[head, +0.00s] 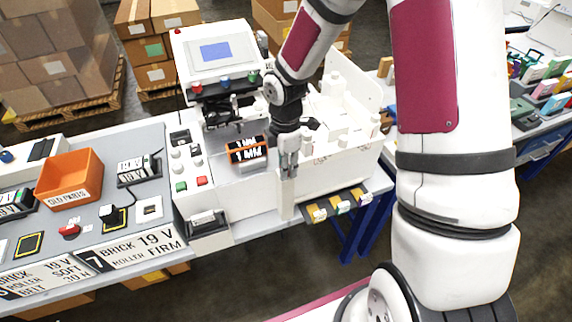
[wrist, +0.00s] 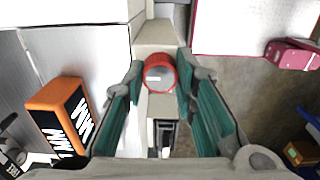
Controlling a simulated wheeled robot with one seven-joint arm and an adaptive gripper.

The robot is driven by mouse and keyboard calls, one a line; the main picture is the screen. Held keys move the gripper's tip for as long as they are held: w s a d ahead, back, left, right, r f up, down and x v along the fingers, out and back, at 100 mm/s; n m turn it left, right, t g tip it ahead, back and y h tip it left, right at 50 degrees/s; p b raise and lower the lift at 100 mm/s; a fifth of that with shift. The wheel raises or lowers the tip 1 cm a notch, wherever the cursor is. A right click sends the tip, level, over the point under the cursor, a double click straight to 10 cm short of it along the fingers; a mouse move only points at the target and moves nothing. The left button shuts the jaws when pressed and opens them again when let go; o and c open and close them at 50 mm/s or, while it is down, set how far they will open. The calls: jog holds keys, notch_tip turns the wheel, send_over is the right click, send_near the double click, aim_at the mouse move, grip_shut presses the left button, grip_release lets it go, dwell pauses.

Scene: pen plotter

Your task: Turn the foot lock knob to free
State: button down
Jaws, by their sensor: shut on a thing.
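A round red knob (wrist: 159,73) with a small white mark on its face sits on a pale post in the wrist view. My gripper (wrist: 159,80) is around it, with one green-padded finger on each side, and is shut on the knob. In the head view my gripper (head: 288,172) points down at the top of the white post (head: 286,205) at the front of the plotter. The knob is hidden behind the fingers there. Its lock and free markings cannot be read in either view.
An orange-framed block (head: 247,149) with white lettering stands just left of my gripper; it also shows in the wrist view (wrist: 60,115). A screen panel (head: 215,52) rises behind. Yellow-fronted trays (head: 338,205) stick out at the right front. An orange bin (head: 70,178) stands far left.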

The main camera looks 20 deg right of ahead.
dwell(0.3)
jog(key=c, duration=1.3)
grip_release()
jog(key=shift+r, duration=0.15)
notch_tip(320, 180, up, 12)
